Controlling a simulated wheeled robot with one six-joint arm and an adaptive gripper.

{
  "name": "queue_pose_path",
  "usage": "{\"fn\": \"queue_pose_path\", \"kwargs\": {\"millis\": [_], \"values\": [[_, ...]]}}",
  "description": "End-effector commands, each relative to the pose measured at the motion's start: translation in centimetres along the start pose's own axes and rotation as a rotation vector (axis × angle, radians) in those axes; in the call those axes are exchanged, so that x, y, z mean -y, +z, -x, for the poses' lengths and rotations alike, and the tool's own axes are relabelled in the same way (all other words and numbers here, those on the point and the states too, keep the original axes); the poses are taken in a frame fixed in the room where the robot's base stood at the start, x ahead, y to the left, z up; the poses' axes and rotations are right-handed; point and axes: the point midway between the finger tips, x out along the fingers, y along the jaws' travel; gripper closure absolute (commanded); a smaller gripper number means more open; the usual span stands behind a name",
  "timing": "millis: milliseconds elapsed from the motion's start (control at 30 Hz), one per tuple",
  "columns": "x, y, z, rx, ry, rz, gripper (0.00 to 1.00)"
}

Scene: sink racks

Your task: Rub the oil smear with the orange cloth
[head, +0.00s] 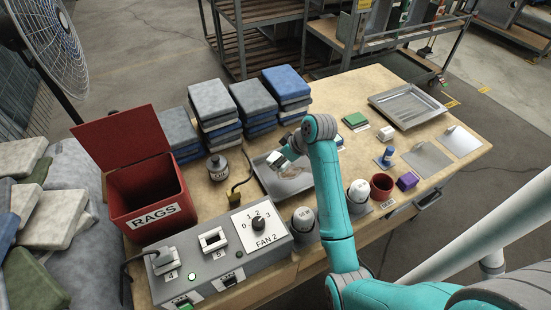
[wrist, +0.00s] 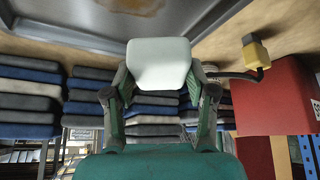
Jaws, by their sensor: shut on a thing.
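My gripper (head: 281,157) is shut on a white block (head: 274,161), held above the metal tray (head: 267,185) at the middle of the bench. In the wrist view the pale block (wrist: 160,64) sits between the two fingers of my gripper (wrist: 160,78). A brownish oil smear (head: 293,172) lies on the tray floor, partly hidden by my arm. It also shows at the top edge of the wrist view (wrist: 135,5). I cannot tell whether the block touches the tray. I see no orange cloth in either view.
A red RAGS bin (head: 147,188) with its lid up stands left, behind a grey switch box (head: 222,250). Folded cloth stacks (head: 212,100) line the back. Right are a red cup (head: 381,186) and a purple block (head: 407,181).

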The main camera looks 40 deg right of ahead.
Motion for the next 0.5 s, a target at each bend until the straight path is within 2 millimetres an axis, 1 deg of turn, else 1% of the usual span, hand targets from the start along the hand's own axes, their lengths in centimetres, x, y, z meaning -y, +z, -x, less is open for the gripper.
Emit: {"fn": "queue_pose_path", "kwargs": {"millis": [300, 500], "values": [[0.1, 1.6, -2.7, 0.002, -0.002, -0.001, 0.78], [0.1, 2.2, -3.9, 0.001, -0.001, 0.000, 0.78]]}}
